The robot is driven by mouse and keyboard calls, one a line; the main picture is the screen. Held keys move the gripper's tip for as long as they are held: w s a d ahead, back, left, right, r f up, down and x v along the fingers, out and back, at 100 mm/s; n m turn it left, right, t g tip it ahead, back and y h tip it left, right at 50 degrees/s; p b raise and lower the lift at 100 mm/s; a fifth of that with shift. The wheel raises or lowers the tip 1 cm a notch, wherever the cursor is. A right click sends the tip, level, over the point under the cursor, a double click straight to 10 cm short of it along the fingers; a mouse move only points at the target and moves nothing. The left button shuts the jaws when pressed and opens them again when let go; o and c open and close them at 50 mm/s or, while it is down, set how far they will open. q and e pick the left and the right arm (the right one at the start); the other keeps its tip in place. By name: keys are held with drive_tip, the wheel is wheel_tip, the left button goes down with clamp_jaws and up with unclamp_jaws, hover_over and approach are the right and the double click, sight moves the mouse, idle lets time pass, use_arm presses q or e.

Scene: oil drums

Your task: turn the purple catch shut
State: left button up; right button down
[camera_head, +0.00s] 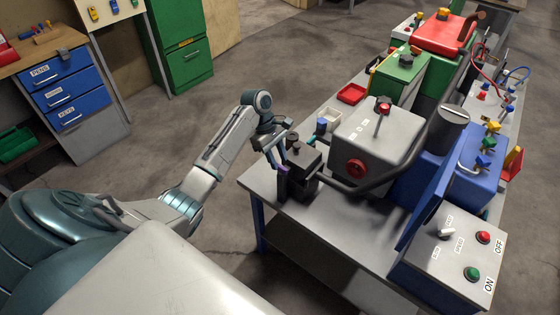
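A small purple catch (284,169) shows at the left side of a dark block (303,170) near the left corner of the grey workbench. My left gripper (279,160) reaches down from the left, with its fingertips right at the catch. The fingers cover part of the catch, and I cannot tell whether they grip it, only touch it or stand just apart. Whether the catch is open or shut is too small to tell. My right gripper is not in view.
A grey machine housing (370,143) with a red knob and a dark curved pipe stands just right of the block. A control box (450,252) with red and green buttons is at the front right. Blue drawers (65,95) stand far left. The floor between is clear.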

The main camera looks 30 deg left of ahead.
sight(281, 170)
use_arm(q)
drive_tip(key=shift+x, duration=1.15)
clamp_jaws()
drive_tip(key=shift+p, duration=0.3)
